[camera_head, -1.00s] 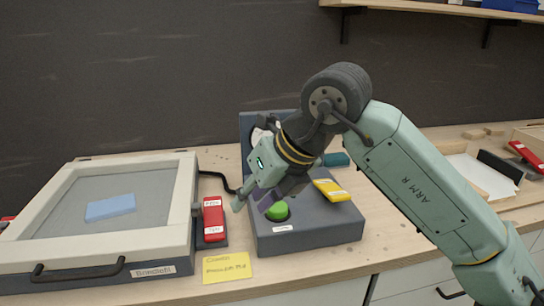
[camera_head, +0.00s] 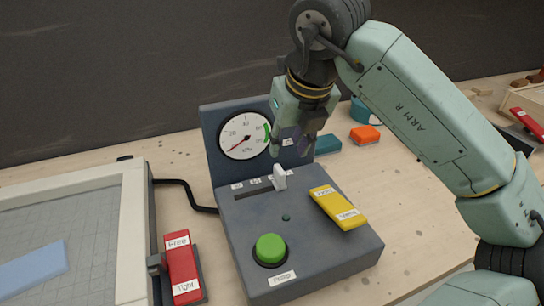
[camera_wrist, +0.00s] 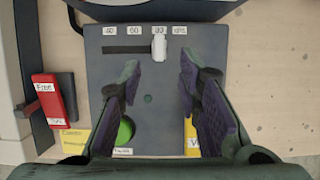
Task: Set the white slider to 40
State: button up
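The white slider (camera_head: 280,177) stands in a dark slot (camera_wrist: 128,49) on the grey control box (camera_head: 300,235). In the wrist view the slider (camera_wrist: 158,47) is at the right part of the slot, under the label that looks like 80. The 40 label (camera_wrist: 109,30) is at the slot's left end. My gripper (camera_head: 290,151) points down above and behind the slider in the head view. In the wrist view its two fingers (camera_wrist: 158,75) are apart, with nothing between them; the slider shows just beyond their tips.
A round gauge (camera_head: 244,135) stands upright behind the slot. A green button (camera_head: 270,249) and a yellow switch (camera_head: 338,207) are nearer the front of the box. A red switch (camera_head: 181,267) and a pale-framed box (camera_head: 133,240) are to the left.

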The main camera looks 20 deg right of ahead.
aim_at(280, 169)
jog(key=p+x, duration=0.2)
jog(key=x, duration=0.8)
jog(key=shift+f, duration=0.15)
jog(key=shift+c, duration=0.6)
grip_shut()
